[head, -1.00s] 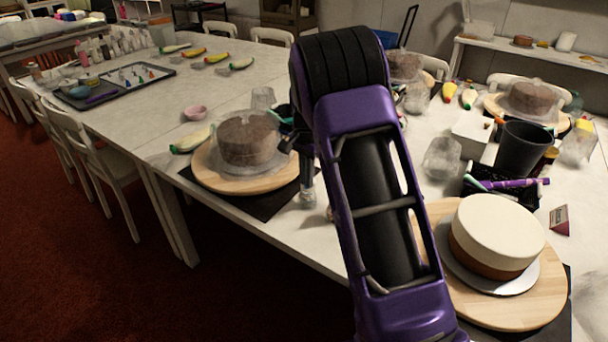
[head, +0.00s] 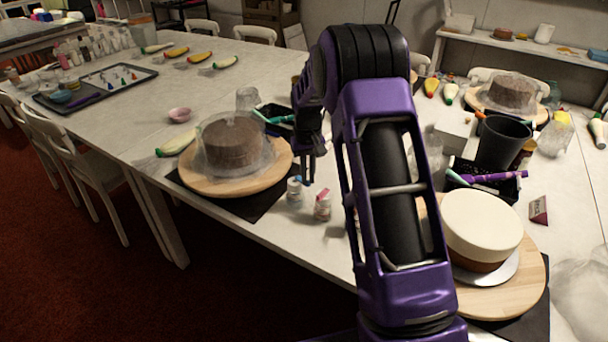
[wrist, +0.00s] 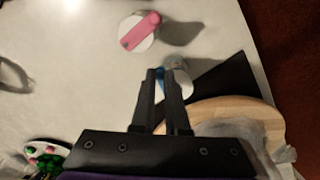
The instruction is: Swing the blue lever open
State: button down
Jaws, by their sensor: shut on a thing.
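A small pale jar with a blue lever (head: 297,180) on top stands near the table's front edge, right of the cake board. In the wrist view the blue lever (wrist: 160,74) shows between my fingertips, and part of its white jar (wrist: 181,77) shows behind a finger. My gripper (head: 307,179) points down at the jar's top. In the wrist view my gripper (wrist: 163,73) is nearly closed, shut on the blue lever. How far the lever is turned is hard to see.
A similar jar with a pink lever (head: 322,206) stands close by on the right. A covered chocolate cake (head: 232,145) on a round wooden board (head: 262,183) is to the left. A white cake (head: 481,225) stands at the right, beyond my arm.

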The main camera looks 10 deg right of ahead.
jog(key=n, duration=0.1)
jog(key=w+d+n, duration=0.1)
jog(key=n, duration=0.1)
jog(key=n+p, duration=0.1)
jog(key=n, duration=0.1)
jog(key=shift+w+d, duration=0.15)
jog(key=shift+d, duration=0.1)
jog(key=shift+n, duration=0.4)
jog(key=c, duration=0.9)
grip_release()
jog(key=shift+w, duration=0.1)
notch_tip(320, 180, up, 17)
jog(key=shift+r+p, duration=0.2)
jog(key=shift+p, duration=0.7)
jog(key=shift+a, duration=0.1)
